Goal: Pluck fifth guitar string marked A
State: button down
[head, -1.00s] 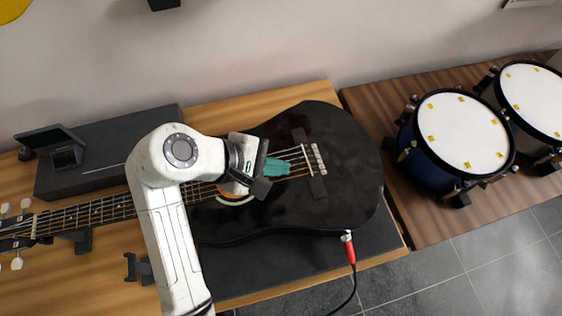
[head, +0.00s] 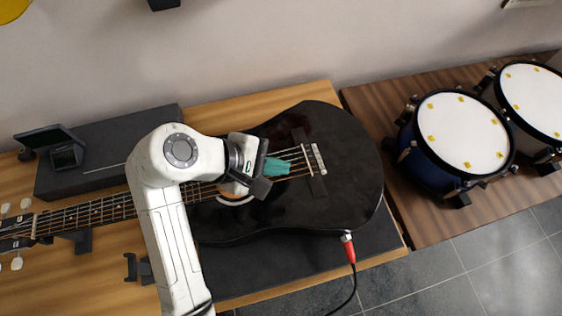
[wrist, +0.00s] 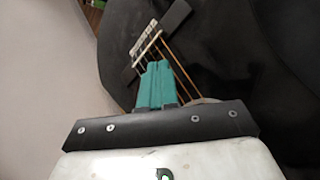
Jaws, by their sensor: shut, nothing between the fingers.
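A black acoustic guitar (head: 345,190) lies face up on the wooden bench, its neck pointing left and its bridge (head: 312,165) at the right. Several strings (head: 296,153) run from the neck to the bridge; no letter marks are readable on them. My gripper (head: 287,166) has teal fingers and is over the strings between the sound hole and the bridge. In the wrist view the shut, empty fingers (wrist: 157,68) lie over the strings (wrist: 180,70) near the bridge (wrist: 150,40). The fingers hide part of the strings, so I cannot tell which one they touch.
Two drums with white heads, one blue (head: 464,135) and one farther right (head: 535,98), stand on the darker wooden bench at the right. A red cable plug (head: 348,248) is at the guitar's lower edge. A small screen (head: 48,138) stands at the left.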

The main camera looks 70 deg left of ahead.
jog(key=shift+f+p, duration=0.45)
jog(key=shift+f, duration=0.25)
dwell(0.6)
jog(key=shift+r, duration=0.2)
jog(key=shift+r+p, duration=0.6)
jog(key=shift+p, duration=0.55)
notch_tip(320, 180, up, 5)
jog(key=p, duration=0.6)
jog(key=shift+f, duration=0.1)
